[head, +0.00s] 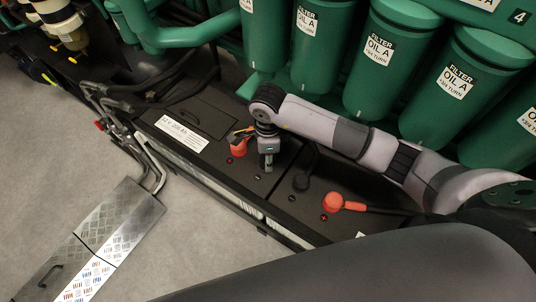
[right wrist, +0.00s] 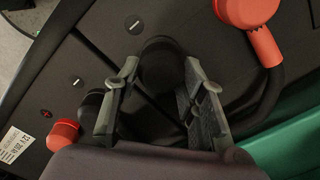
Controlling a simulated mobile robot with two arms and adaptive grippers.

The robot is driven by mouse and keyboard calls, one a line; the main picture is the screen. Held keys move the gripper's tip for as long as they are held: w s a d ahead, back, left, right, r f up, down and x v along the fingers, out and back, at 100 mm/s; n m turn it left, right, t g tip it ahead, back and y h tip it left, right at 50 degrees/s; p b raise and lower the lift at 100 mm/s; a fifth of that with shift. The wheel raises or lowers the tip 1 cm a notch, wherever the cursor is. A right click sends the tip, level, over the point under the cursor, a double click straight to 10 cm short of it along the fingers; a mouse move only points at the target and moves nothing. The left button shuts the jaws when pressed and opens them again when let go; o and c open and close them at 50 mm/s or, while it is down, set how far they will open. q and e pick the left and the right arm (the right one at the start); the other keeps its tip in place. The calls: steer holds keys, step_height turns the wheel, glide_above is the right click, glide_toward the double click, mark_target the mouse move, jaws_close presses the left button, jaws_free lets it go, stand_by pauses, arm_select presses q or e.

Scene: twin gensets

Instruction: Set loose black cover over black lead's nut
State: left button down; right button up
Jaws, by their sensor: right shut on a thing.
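My right gripper (head: 267,162) points down over the left battery, close to its minus mark. In the right wrist view its two fingers (right wrist: 160,90) stand on either side of a dark rounded black cover (right wrist: 162,62), and the gripper is shut on it. The nut is not visible. Another black cover (head: 301,181), with a black lead running off behind, sits on the right battery, right of the gripper in the head view. A small black rounded thing (right wrist: 92,103) shows partly behind a finger, beside the red cover. My left gripper is not in view.
Red covers sit on the left battery (head: 238,149) and the right battery (head: 333,203). Green oil filters (head: 385,60) stand close behind my right arm. A metal step plate (head: 120,222) lies at the left.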

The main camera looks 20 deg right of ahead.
steer(key=shift+s+f, duration=0.3)
steer(key=shift+f, duration=0.15)
steer(key=o, duration=0.6)
steer(key=shift+s+f+b, duration=0.1)
steer(key=shift+b, duration=0.2)
steer(key=o, duration=0.4)
steer(key=shift+w+f, duration=0.1)
steer(key=shift+w, duration=0.1)
steer(key=shift+w+r, duration=0.1)
steer(key=shift+r, duration=0.1)
steer(key=shift+o, duration=0.5)
steer(key=o, duration=0.3)
steer(key=shift+o, duration=0.2)
steer(key=shift+w, duration=0.1)
